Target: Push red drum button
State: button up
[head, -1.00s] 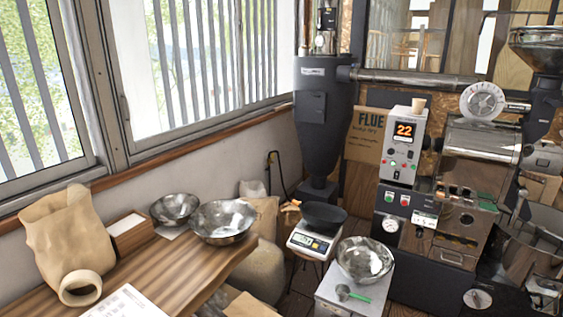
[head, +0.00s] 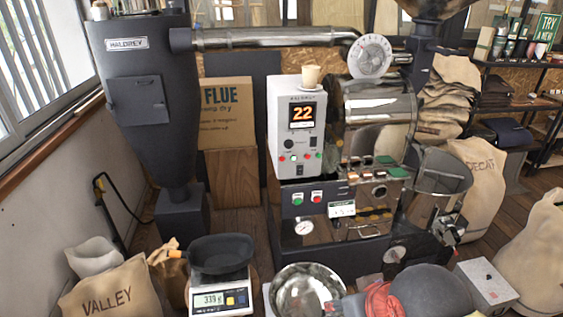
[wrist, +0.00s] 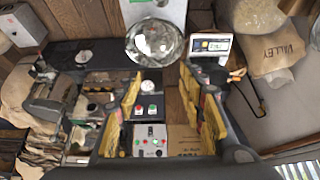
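The red button (head: 317,197) is on the dark front panel of the roaster (head: 345,228), just right of a green button (head: 298,199). Above that panel stands a white control box (head: 297,128) with an orange "22" display and small coloured controls. In the wrist view the scene is upside down, and the red button (wrist: 139,112) shows between my fingers, left of the green one. My gripper (wrist: 161,82) is open and empty, its yellow-padded fingers spread apart. It points toward the panel; I cannot tell its distance. The fingers are not visible in the head view.
A steel bowl (head: 307,292) and a scale (head: 221,297) with a black pan (head: 221,254) stand low in front of the roaster. A dark hopper column (head: 150,100) is at left. Sacks lie at both sides. Part of my arm shows at bottom right.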

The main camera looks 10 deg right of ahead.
jog(key=shift+w+a, duration=0.1)
jog(key=shift+w, duration=0.2)
